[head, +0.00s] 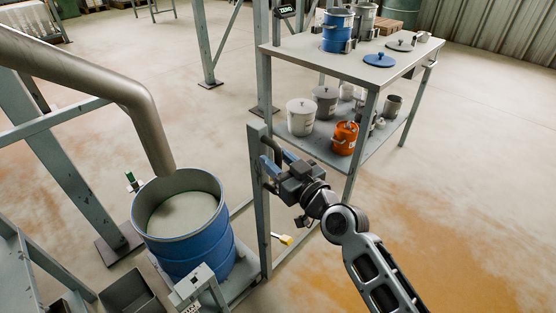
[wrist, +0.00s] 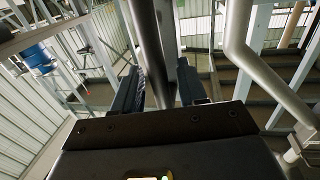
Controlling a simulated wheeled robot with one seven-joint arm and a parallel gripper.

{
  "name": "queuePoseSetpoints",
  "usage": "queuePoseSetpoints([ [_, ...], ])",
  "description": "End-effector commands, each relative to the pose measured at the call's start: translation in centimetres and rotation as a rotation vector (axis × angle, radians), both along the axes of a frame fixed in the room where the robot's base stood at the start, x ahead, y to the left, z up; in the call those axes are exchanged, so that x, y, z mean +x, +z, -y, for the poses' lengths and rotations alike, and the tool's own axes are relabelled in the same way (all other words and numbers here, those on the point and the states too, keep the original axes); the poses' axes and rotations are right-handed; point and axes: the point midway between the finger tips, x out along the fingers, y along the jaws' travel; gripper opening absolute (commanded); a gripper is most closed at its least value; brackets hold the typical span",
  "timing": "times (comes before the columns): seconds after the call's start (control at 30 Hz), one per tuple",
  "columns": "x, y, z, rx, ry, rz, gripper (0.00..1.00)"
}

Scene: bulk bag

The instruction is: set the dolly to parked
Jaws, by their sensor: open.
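The dolly (head: 240,283) is a low grey platform at the lower left in the head view, under a blue drum (head: 190,244) that hides most of it. A yellow piece (head: 286,239), perhaps a pedal, shows near the floor just right of the grey post. My gripper (head: 267,172) is open beside this upright post (head: 259,215). In the wrist view, a grey tube (wrist: 150,45) runs between the two open fingers (wrist: 158,88). I cannot tell whether the fingers touch it, or whether it is the dolly's handle.
A grey pipe (head: 145,110) ends over the open drum. A two-level bench (head: 345,60) with pails and lids stands right of the post. A grey bin (head: 130,292) and a small box on a stand (head: 188,287) are by the drum. Floor at right is clear.

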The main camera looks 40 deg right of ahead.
Motion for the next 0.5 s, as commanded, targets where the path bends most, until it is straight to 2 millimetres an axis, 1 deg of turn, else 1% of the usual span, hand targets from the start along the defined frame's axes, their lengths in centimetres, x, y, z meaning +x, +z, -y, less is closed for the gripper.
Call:
queuePoseSetpoints([
  [0.03, -0.01, 0.0, 0.0, 0.0, 0.0, 0.0, 0.42],
  [0.4, -0.03, 0.01, 0.01, 0.0, 0.0, 0.0, 0.06],
  [0.47, -0.04, 0.01, 0.0, 0.0, 0.0, 0.0, 0.01],
  [0.5, -0.04, 0.01, 0.0, 0.0, 0.0, 0.0, 0.0],
])
